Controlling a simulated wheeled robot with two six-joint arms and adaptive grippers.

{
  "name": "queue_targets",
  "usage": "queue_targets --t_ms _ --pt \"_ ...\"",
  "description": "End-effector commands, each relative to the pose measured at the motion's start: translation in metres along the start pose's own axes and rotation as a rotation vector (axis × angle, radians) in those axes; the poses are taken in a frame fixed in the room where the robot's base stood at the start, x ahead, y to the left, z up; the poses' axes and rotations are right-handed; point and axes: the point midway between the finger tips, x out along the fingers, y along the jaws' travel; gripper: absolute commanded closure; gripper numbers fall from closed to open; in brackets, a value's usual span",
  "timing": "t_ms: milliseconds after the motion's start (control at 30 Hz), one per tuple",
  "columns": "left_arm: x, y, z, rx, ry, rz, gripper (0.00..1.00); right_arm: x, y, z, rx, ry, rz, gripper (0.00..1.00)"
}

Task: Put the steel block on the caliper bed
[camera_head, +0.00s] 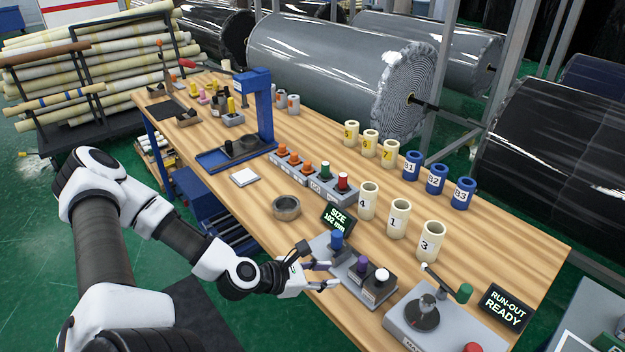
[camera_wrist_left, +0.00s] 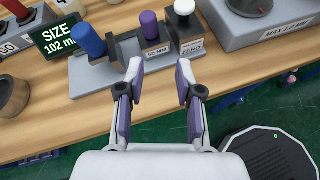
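The caliper bed (camera_head: 321,244) is a grey plate at the table's front edge, beside the SIZE display. It also shows in the left wrist view (camera_wrist_left: 88,76), with a blue-handled jaw (camera_wrist_left: 88,40) on it. A dark block marked 50 MM (camera_wrist_left: 155,52) with a purple knob (camera_wrist_left: 149,24) sits to the right of the blue handle; I take it for the steel block. Its purple knob shows in the head view too (camera_head: 361,264). My left gripper (camera_head: 328,275) is open and empty, its fingertips (camera_wrist_left: 159,68) short of the block. My right gripper is not in view.
A ZERO box with a white button (camera_wrist_left: 185,8) stands right of the block. The run-out gauge (camera_head: 428,312) is farther right. A SIZE display (camera_head: 338,218) reads 102 mm. A brown ring (camera_head: 286,207) lies left; cream and blue tubes stand behind.

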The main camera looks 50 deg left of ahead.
Motion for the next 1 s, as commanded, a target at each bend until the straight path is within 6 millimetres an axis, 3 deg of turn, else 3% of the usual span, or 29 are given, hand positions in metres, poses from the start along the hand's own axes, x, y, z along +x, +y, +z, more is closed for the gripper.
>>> queue_targets --t_ms 167,300,533,700,900,933,1000 --pt "0.007 -0.046 -0.04 0.641 0.239 -0.25 0.65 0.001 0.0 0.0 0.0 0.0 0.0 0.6" --pt "0.001 -0.094 -0.083 1.223 0.35 -0.575 0.65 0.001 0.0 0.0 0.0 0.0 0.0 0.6" --pt "-0.03 -0.165 -0.146 2.028 0.25 -1.198 0.65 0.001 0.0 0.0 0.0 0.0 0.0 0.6" --pt "-0.045 -0.185 -0.163 2.262 0.132 -1.415 0.65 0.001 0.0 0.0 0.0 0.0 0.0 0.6" --pt "-0.045 -0.186 -0.164 2.278 0.122 -1.426 0.65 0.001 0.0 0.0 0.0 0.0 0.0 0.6" --pt "-0.045 -0.186 -0.163 2.278 0.122 -1.425 0.68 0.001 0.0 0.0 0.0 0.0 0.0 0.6" --pt "-0.044 -0.186 -0.165 2.277 0.122 -1.424 0.93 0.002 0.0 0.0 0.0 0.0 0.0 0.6"
